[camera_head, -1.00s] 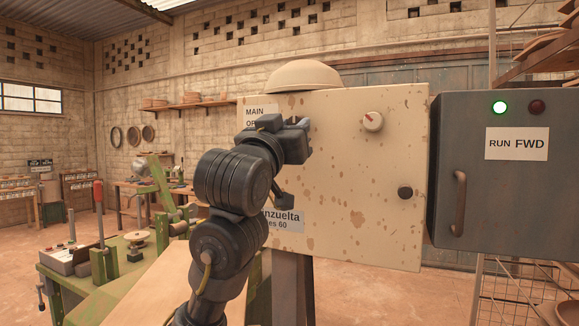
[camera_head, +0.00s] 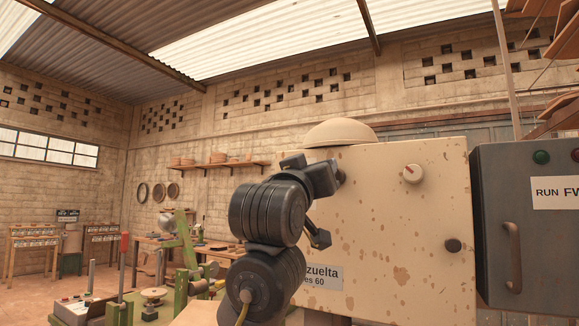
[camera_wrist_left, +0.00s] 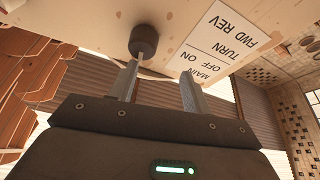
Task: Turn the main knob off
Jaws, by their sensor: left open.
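The cream control box (camera_head: 390,225) fills the right centre of the head view. My left gripper (camera_head: 325,175) is at the upper left of its front and hides the panel behind it. In the left wrist view, my gripper (camera_wrist_left: 158,92) has its two fingers apart and empty. A dark round knob (camera_wrist_left: 143,40) stands on the panel just beyond the left finger, outside the gap. Beside it is an upside-down label (camera_wrist_left: 215,45) reading MAIN OFF ON and TURN FWD REV. Its pointer position cannot be told. My right gripper is not in view.
A pale knob (camera_head: 412,173) with a red mark and a dark round fitting (camera_head: 453,245) sit farther right on the box. A grey cabinet (camera_head: 540,230) with a handle and an unlit green lamp (camera_head: 541,157) stands at right. A bench is at lower left.

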